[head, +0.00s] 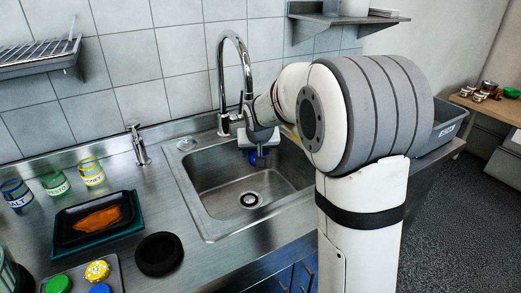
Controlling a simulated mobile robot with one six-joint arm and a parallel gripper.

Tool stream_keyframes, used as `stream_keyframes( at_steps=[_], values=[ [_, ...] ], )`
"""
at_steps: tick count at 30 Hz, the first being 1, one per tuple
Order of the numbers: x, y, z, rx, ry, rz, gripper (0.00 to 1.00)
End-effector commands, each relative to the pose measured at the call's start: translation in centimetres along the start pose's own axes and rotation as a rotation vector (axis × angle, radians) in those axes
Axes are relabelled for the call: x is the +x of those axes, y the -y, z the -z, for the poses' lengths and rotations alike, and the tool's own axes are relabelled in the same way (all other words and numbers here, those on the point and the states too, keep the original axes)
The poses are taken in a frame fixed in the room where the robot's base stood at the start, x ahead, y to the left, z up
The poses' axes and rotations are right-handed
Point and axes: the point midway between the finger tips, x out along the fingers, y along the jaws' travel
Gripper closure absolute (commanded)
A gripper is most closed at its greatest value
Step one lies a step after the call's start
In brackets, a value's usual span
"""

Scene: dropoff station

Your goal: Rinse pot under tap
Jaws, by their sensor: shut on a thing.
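My gripper (258,143) is over the back right of the steel sink (205,200), just right of the curved tap (222,95). It is shut on a small blue thing (253,160) that shows below the jaws. The jaws and arm hide most of it, so I cannot tell its full shape or whether it is a pot. No water is visible coming from the tap.
A black tray (75,240) with orange food, a round black thing (158,254) and a tray (112,265) with coloured lids lie left of the sink. A grey bin (445,125) stands at the right. A rack (40,55) and shelf (330,20) hang on the wall.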

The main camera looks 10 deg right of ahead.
Motion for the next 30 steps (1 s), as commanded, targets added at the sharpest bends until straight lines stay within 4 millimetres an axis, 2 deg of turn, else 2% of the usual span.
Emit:
stream_keyframes(
  at_steps=[30],
  values=[
    [0.48, -0.75, 0.70, -0.001, 0.000, 0.001, 0.67]
  ],
)
